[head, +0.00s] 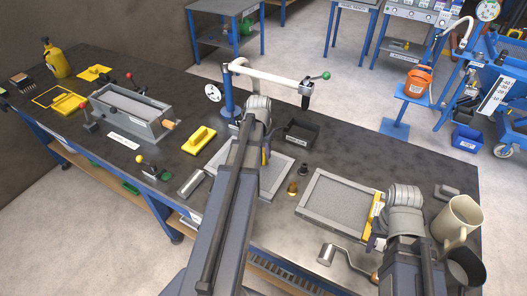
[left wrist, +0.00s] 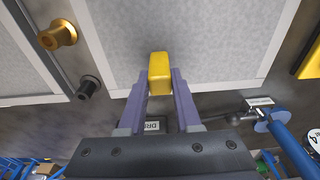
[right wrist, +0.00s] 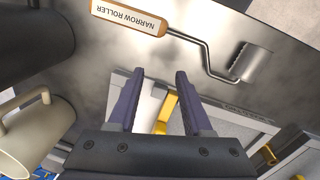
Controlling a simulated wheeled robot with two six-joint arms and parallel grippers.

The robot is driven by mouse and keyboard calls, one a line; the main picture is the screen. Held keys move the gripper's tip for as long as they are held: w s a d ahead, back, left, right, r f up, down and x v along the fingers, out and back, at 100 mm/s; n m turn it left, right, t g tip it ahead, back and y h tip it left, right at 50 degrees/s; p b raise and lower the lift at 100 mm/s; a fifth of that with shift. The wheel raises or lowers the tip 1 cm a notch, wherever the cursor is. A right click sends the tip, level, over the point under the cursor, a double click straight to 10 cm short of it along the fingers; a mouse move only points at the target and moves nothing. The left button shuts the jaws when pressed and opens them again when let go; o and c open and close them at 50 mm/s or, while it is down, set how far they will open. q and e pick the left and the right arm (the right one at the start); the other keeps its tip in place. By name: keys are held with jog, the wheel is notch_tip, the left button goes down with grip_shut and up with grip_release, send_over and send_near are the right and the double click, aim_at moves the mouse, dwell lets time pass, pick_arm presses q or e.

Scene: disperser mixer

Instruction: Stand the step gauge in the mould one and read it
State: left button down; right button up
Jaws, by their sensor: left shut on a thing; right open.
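My left gripper (left wrist: 159,90) is shut on a yellow block (left wrist: 159,73), seemingly the step gauge; only its end shows, so its steps cannot be read. In the head view a sliver of yellow (head: 264,156) shows beside my left arm. The gripper is over the left framed grey mould (left wrist: 190,35), near its far edge; my arm hides much of this mould in the head view. Whether the block touches it is unclear. A second mould (head: 340,204) lies to its right. My right gripper (right wrist: 154,100) is open and empty at that mould's right side.
A yellow strip (head: 377,208) lies along the second mould's right edge. The narrow roller (right wrist: 130,17) lies in front of my right gripper. A beige mug (head: 458,222) stands to the right. A brass piece (left wrist: 58,35) and a dark piece (left wrist: 88,87) stand between the moulds.

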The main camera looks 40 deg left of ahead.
pick_arm(q)
jog(key=c, duration=0.5)
grip_release()
jog(key=r+p, duration=0.5)
jog(key=s+r+p, duration=0.1)
jog(key=r+p, duration=0.1)
jog(key=p, duration=0.1)
jog(key=shift+r, duration=0.4)
pick_arm(e)
notch_tip(320, 180, up, 8)
jog(key=shift+f, duration=0.15)
